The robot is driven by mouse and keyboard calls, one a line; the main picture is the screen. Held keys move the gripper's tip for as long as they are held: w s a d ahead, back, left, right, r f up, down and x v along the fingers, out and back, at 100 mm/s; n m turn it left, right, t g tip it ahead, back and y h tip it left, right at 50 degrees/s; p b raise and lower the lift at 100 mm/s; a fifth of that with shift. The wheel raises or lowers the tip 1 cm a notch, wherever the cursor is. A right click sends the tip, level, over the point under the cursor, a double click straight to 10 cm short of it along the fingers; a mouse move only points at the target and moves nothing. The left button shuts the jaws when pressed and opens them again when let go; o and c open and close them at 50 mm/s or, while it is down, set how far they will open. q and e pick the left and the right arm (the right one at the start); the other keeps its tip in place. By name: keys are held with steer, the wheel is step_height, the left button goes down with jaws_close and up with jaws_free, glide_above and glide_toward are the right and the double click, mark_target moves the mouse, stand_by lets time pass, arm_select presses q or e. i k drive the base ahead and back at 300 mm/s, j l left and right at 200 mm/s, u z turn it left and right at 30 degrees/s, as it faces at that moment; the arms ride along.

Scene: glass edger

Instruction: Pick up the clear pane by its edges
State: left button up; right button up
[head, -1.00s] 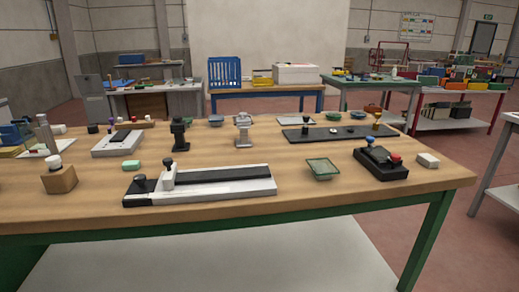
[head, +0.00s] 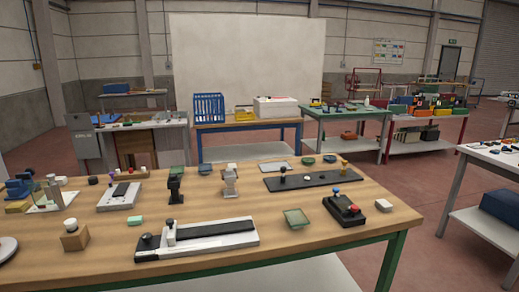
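A small square glass-like pane (head: 297,217) with a pale green tint sits near the right front of the wooden workbench (head: 345,243), beside a black control box. It seems to rest on a small support, but what is under it is hard to make out. A flat pale sheet (head: 275,166) lies near the back edge of the bench. At the left end, something see-through stands on a white base (head: 62,201). I cannot tell which of these is the clear pane. Neither of my grippers shows in the head view.
A long white and black fixture (head: 198,240) lies along the front. A wooden block (head: 74,237) stands front left. Bare wood lies between them.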

mark_target(295, 217)
steer(key=i+l+u, duration=0.4)
steer(key=i+l, duration=0.45)
